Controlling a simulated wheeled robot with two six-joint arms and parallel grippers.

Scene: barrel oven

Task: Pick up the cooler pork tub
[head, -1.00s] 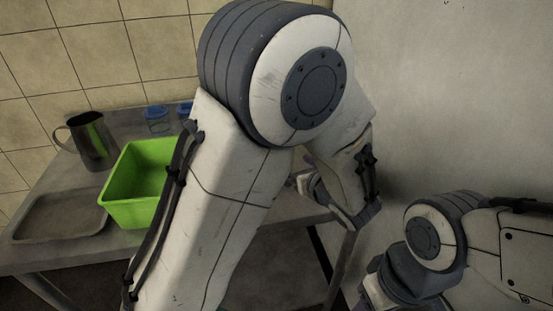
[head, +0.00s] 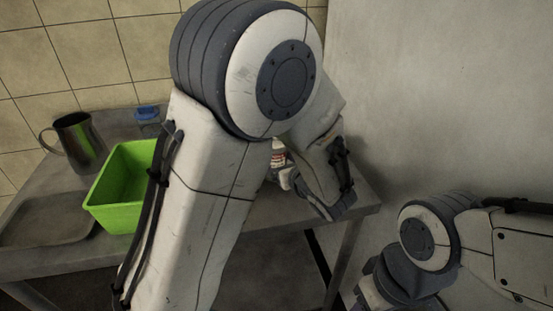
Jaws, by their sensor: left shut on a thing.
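My left arm reaches over the steel table, and its gripper (head: 285,178) is mostly hidden behind the forearm. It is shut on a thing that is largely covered. A small piece with a red and white label (head: 278,153) shows just above it; this looks like the tub, but its lid and full shape are hidden. A clear tub with a blue lid (head: 147,114) stands at the back of the table, left of the arm. My right arm shows at the lower right, and its fingers are out of the frame.
A green bin (head: 113,217) stands on the steel table (head: 257,222), partly behind my left arm. A metal jug (head: 80,145) and a flat grey tray (head: 40,232) are at the left. A bare wall (head: 440,90) closes the right side. The table's right end looks clear.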

